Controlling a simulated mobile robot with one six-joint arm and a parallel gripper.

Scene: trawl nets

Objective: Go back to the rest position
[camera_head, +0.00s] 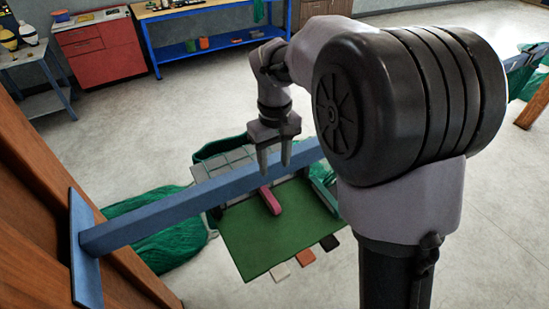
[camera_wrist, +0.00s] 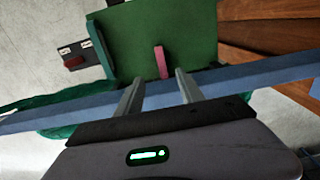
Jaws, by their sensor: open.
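My gripper (camera_head: 275,160) is open and empty in the head view. Its fingers point down above the far side of a blue beam. In the wrist view my gripper (camera_wrist: 159,82) shows two spread fingers with nothing between them. A pink bar-shaped object (camera_head: 271,200) lies on a green board (camera_head: 258,241) below. The pink object (camera_wrist: 161,62) also shows in the wrist view, beyond the fingertips and apart from them. The rest position itself is not marked in either view.
The blue beam (camera_head: 170,216) runs from a brown wooden wall (camera_head: 40,150) past my gripper. Green net (camera_head: 160,240) lies around the board. A red cabinet (camera_head: 100,48) and blue workbench (camera_head: 205,48) stand at the back. Open floor lies between.

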